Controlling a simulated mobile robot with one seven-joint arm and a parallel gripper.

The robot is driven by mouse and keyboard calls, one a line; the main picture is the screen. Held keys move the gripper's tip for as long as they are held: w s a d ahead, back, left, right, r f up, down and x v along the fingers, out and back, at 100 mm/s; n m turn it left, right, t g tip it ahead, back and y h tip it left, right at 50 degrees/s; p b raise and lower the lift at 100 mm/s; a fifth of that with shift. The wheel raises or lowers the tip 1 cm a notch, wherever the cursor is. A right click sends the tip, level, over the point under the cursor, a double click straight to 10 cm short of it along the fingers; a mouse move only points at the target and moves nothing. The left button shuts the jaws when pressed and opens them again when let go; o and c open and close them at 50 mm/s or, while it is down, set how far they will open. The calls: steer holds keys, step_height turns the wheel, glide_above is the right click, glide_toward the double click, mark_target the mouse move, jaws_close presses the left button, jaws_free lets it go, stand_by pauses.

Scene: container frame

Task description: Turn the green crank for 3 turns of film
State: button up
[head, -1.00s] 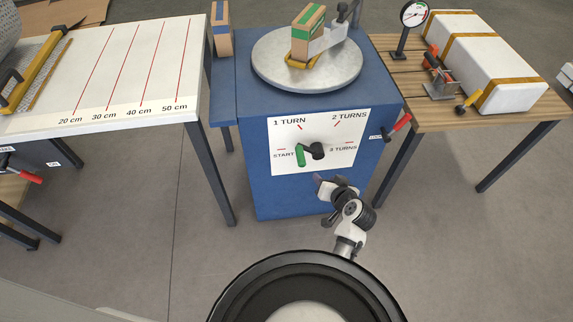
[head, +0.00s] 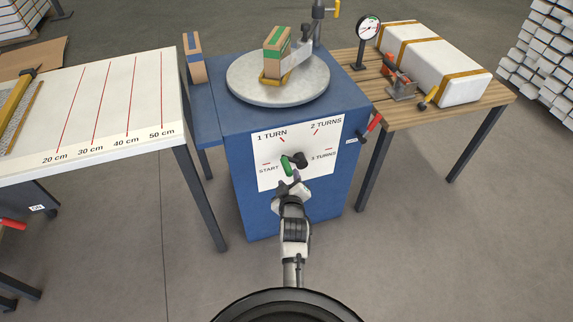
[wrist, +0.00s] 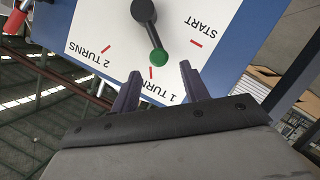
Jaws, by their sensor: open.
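The green crank handle (head: 286,166) sticks out from a dark hub (head: 300,158) on the white dial plate (head: 325,135) of the blue machine. The plate reads START, 1 TURN, 2 TURNS and 3 TURNS. In the wrist view the plate is upside down, and the round green knob end (wrist: 158,57) lies just past the fingertips, roughly between them. My gripper (head: 289,184) is open in front of the plate, just below the handle. In the wrist view my gripper's two fingers (wrist: 160,75) stand apart with nothing held. Contact with the handle cannot be told.
On top of the machine, a round turntable (head: 250,85) carries a carton with green tape (head: 277,50). A red lever (head: 372,123) juts from the machine's right side. A white table (head: 100,105) stands left, a wooden bench (head: 445,110) right. The floor between is clear.

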mark_target(287, 165)
steer(key=x, duration=0.9)
steer(key=shift+w+f+p, duration=0.1)
steer(key=shift+p, duration=0.3)
jaws_close()
